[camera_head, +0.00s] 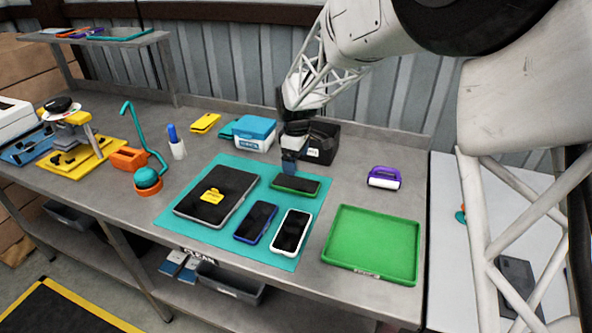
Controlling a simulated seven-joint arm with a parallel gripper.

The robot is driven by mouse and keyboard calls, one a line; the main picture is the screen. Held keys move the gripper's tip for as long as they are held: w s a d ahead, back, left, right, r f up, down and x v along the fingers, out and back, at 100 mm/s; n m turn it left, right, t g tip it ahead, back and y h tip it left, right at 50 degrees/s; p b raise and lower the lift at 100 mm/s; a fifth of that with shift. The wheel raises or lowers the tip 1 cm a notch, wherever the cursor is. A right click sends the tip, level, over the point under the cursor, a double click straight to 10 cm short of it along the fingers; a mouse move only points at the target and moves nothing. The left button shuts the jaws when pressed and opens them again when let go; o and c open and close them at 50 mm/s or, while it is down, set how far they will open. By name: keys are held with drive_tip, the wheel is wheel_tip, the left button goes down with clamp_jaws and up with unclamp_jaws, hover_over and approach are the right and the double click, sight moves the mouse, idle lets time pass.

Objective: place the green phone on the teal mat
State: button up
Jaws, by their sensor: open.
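The green phone (296,184), with a dark screen and green edge, lies screen up at the far right part of the teal mat (192,229). It looks flat, with its right end close to the mat's edge. My gripper (289,169) is open and points down at the phone's far edge, near its left half. The fingertips are small here, and I cannot tell whether they touch the phone.
A dark tablet (232,184) bearing a yellow item, a blue phone (256,221) and a white phone (292,231) share the mat. A green tray (373,243) stands to the right, with a purple-and-white item (384,178) behind it. A black box (324,145) stands behind my gripper.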

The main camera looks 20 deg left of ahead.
drive_tip(key=shift+r, duration=1.8)
drive_tip(key=shift+d, duration=0.1)
drive_tip(key=s+d+r+m, duration=0.3)
drive_tip(key=s+d+r, duration=0.1)
drive_tip(key=d, duration=0.5)
drive_tip(key=s+d+r+m+t, duration=0.1)
drive_tip(key=s+d+r+m, duration=0.25)
drive_tip(key=d, duration=0.55)
drive_tip(key=s+d+r+m, duration=0.2)
drive_tip(key=s+d+r, duration=0.25)
drive_tip(key=d, duration=0.45)
drive_tip(key=s+d+m, duration=0.5)
drive_tip(key=s+d, duration=0.4)
drive_tip(key=s, duration=0.2)
drive_tip(key=s+d+f+m+t, duration=0.1)
drive_tip(key=s+d+m, duration=0.3)
drive_tip(key=s+d, duration=0.5)
drive_tip(key=s, duration=0.3)
drive_tip(key=shift+s+f+m+t, duration=0.2)
drive_tip(key=shift+s+m+t, duration=0.05)
drive_tip(key=shift+m+t, duration=0.1)
